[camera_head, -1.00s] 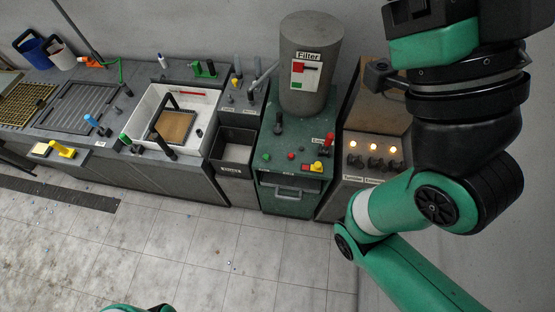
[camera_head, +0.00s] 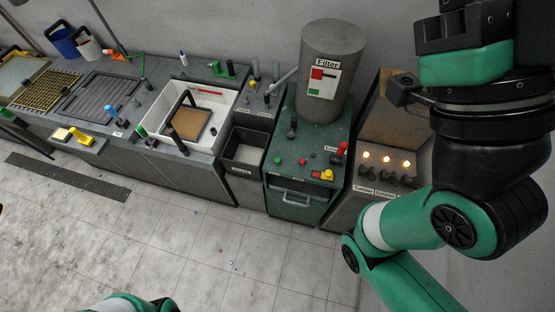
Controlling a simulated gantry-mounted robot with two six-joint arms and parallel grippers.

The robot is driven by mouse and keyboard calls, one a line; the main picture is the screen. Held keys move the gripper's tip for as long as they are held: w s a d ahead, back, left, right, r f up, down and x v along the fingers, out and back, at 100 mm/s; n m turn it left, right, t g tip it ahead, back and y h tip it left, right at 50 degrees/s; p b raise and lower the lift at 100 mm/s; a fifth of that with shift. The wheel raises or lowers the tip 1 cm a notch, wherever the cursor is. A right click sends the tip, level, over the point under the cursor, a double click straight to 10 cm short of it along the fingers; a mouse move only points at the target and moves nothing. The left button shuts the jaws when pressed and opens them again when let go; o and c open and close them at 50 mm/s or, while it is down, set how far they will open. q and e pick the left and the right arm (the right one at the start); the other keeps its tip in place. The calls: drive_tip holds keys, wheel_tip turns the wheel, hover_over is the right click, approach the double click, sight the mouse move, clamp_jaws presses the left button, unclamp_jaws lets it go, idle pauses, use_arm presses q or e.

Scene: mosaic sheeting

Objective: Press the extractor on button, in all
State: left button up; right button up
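A green cabinet (camera_head: 308,140) carries a grey cylinder marked "Filter" (camera_head: 328,60). On its top are a green button (camera_head: 277,160), a red button (camera_head: 303,161), a yellow-based red button (camera_head: 327,174) and a red-handled lever (camera_head: 342,150). The small labels are too blurred to tell which button is the extractor's. My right arm is bent in front of the right side, its wrist above and right of the cabinet, apart from the buttons. I cannot make out its fingertips. Only a piece of my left arm shows at the bottom edge; its gripper is out of view.
A wooden-backed panel (camera_head: 388,120) with three lit lamps and dark knobs stands right of the cabinet. Left are a dark bin (camera_head: 245,151), a white basin (camera_head: 231,102) holding a framed screen (camera_head: 190,124), and a grey bench with levers.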

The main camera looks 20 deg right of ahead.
clamp_jaws()
idle(1.4)
